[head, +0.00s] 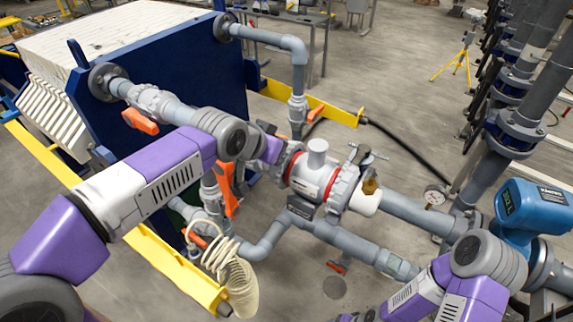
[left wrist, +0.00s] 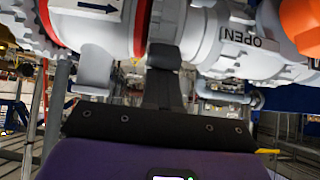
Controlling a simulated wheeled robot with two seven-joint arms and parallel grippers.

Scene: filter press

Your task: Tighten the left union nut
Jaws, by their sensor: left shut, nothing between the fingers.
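A white filter body (head: 318,172) with a red ring at each end sits in the grey pipe line. The left union nut is mostly hidden behind my left wrist in the head view. In the left wrist view, the left union nut (left wrist: 192,36) is a pale grey collar beside a red ring. My left gripper (left wrist: 163,68) is shut and empty, its fingertips right at the nut's lower edge. I cannot tell whether they touch it. The right union nut (head: 343,188) is a ribbed grey ring. My right arm shows at lower right, with its gripper out of view.
A valve marked OPEN (left wrist: 250,40) with an orange handle (left wrist: 300,22) adjoins the nut. Another orange handle (head: 139,121), a coiled cream hose (head: 238,283) and a brass fitting (head: 370,186) are nearby. A blue meter (head: 533,208) stands right.

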